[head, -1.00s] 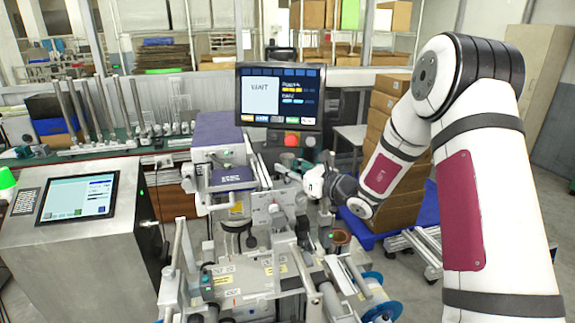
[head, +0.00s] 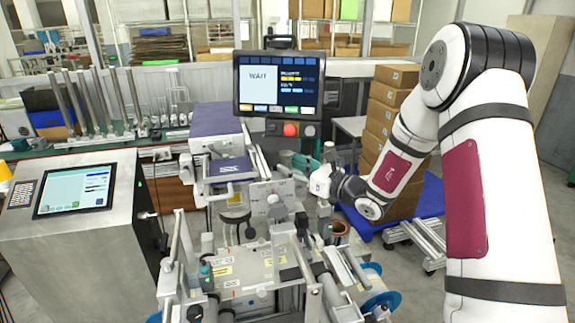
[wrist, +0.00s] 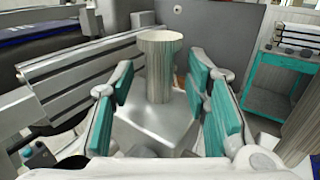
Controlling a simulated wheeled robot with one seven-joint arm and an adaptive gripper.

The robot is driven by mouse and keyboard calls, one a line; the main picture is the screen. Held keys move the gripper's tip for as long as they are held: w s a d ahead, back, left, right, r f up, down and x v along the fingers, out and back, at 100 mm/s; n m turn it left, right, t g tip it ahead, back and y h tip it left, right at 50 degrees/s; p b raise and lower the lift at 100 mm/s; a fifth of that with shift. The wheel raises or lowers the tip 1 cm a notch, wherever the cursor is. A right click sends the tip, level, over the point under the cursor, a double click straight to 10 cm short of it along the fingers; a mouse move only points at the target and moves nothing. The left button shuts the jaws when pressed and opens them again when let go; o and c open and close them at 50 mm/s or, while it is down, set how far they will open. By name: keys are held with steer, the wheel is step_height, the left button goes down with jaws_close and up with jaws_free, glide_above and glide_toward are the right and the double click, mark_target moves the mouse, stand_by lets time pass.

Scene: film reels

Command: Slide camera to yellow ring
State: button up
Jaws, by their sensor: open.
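In the wrist view my gripper (wrist: 160,88) is open. Its teal-padded fingers stand left and right of an upright pale metal cylinder (wrist: 161,65) with a wider round cap. Gaps show between pads and cylinder. The cylinder rises from a shiny metal block (wrist: 156,125); I cannot tell whether it belongs to the camera. In the head view my gripper (head: 303,168) is small and partly hidden at the machine's right side, left of my wrist. I cannot pick out a yellow ring or clearly identify the camera in either view.
A monitor (head: 279,84) reading WAIT stands above the machine, with a red button (head: 291,130) below. A grey slotted rail (wrist: 85,75) lies left of the fingers. A teal-framed tray (wrist: 282,85) is at right. Stacked cardboard boxes (head: 396,76) stand behind my arm.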

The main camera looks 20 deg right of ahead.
steer(key=v, duration=0.9)
steer(key=shift+s+d, duration=0.2)
steer(key=shift+s, duration=0.1)
